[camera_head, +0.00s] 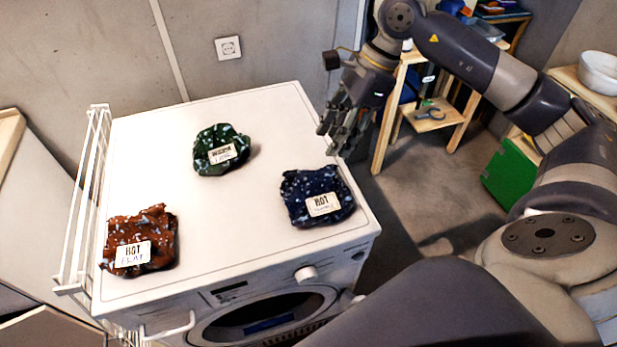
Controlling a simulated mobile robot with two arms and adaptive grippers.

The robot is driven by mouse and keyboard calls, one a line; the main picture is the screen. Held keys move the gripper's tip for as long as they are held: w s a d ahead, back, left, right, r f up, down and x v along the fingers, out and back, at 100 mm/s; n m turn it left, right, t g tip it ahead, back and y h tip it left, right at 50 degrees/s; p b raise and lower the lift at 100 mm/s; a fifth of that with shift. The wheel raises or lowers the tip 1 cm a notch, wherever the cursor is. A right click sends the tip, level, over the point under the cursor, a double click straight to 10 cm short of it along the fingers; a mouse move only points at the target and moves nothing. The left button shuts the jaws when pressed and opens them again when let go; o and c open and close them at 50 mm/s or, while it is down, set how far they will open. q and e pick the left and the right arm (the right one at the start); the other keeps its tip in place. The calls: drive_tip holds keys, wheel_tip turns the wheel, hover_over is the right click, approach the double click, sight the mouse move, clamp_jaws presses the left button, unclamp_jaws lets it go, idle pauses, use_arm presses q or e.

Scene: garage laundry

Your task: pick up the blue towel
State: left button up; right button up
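The blue towel (299,188) lies crumpled at the right front of the washing machine's white top (200,228). It is dark blue with light specks and bears a white label reading "HOT". My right gripper (336,140) hangs above and behind the blue towel, near the machine's right edge, apart from the towel. Its fingers are bunched in view, and whether they are parted cannot be made out. I see nothing held in it. My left gripper is not in view.
A green towel (208,140) lies at the back middle and a rust-red towel (150,222) at the left front, both labelled. A white wire rack (84,205) stands along the machine's left side. A wooden shelf (462,118) and a green box (511,174) stand right.

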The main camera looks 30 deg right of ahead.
sight(318, 171)
drive_tip(key=x, duration=0.4)
drive_tip(key=shift+s+a+f, duration=0.1)
drive_tip(key=shift+s+a, duration=0.05)
drive_tip(key=shift+s, duration=0.25)
drive_tip(key=shift+w+a+f+p, duration=0.1)
drive_tip(key=shift+a+f+p, duration=0.05)
drive_tip(key=shift+f+p, duration=0.2)
drive_tip(key=p+x, duration=0.1)
drive_tip(key=x, duration=0.3)
drive_tip(key=shift+w+f+p, duration=0.25)
drive_tip(key=shift+f+p, duration=0.1)
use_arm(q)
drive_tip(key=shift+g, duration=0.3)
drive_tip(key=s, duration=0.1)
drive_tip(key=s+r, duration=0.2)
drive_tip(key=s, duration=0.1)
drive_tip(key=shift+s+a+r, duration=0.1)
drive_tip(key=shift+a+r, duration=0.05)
use_arm(e)
clamp_jaws()
